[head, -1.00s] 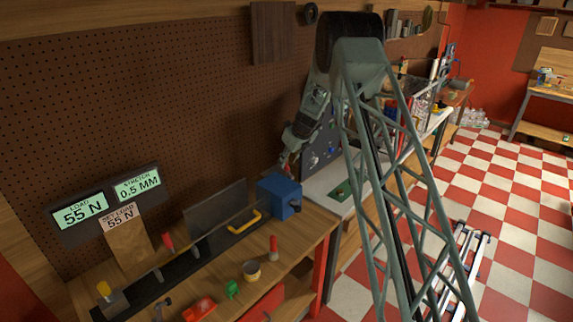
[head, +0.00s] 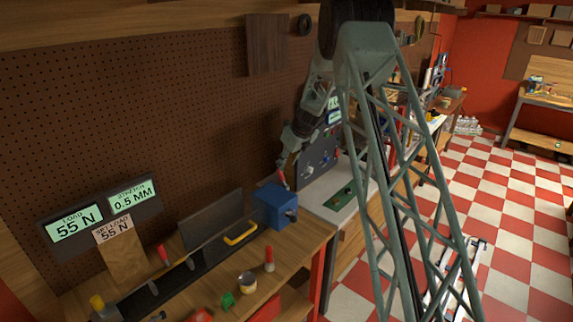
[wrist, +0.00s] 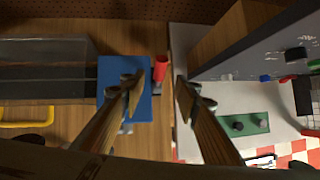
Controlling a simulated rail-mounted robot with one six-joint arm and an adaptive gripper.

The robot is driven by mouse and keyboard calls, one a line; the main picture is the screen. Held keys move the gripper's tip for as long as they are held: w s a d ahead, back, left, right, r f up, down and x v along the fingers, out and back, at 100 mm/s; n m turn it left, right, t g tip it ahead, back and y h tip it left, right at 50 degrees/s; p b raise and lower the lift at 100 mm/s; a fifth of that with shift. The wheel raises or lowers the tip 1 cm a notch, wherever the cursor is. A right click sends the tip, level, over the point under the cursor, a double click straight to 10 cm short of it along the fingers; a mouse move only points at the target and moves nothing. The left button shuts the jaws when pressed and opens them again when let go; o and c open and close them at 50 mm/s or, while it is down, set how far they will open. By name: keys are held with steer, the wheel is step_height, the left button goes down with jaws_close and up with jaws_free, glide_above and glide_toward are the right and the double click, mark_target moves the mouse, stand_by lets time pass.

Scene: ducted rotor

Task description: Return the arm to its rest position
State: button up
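My gripper (wrist: 158,92) is open in the wrist view, its two fingers apart with nothing held between them. It points down at the bench. A red handle tip (wrist: 160,68) shows in the gap between the fingers, apart from both. The blue box (wrist: 118,70) lies below the left finger. In the head view my arm reaches over the bench's right end, with the gripper (head: 287,163) just above the blue box (head: 270,206) and the red handle (head: 281,178). The fingertips are too small there to make out.
The load display (head: 75,224) reads 55 N and the stretch display (head: 132,195) 0.5 mm. The pegboard wall (head: 150,110) is behind. The checkered floor (head: 495,215) is open at right.

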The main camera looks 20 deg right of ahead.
stand_by(0.5)
steer(key=s+a+r+n+b, duration=0.6)
steer(key=s+a+r+n, duration=0.3)
steer(key=s+r, duration=0.4)
steer(key=s+a+r+n+g+b, duration=0.1)
steer(key=s+a+r+n+b, duration=0.3)
steer(key=s, duration=0.6)
steer(key=s+a+r+n+b, duration=0.1)
steer(key=s+a+r+n, duration=0.3)
steer(key=s, duration=0.7)
steer(key=s+a+f+n+b, duration=0.1)
steer(key=s+f+n+b, duration=0.2)
steer(key=s, duration=1.1)
steer(key=s+a+f+n+b, duration=0.2)
steer(key=s+f+n+b, duration=0.2)
steer(key=s, duration=1.1)
steer(key=s+a+f+n+g+b, duration=0.1)
steer(key=s+f+n+b, duration=0.3)
steer(key=s+n, duration=0.4)
steer(key=s, duration=0.6)
steer(key=shift+s+a+f+h, duration=0.2)
steer(key=shift+s+f+h, duration=0.1)
steer(key=shift+s+h, duration=0.1)
steer(key=shift+w, duration=0.1)
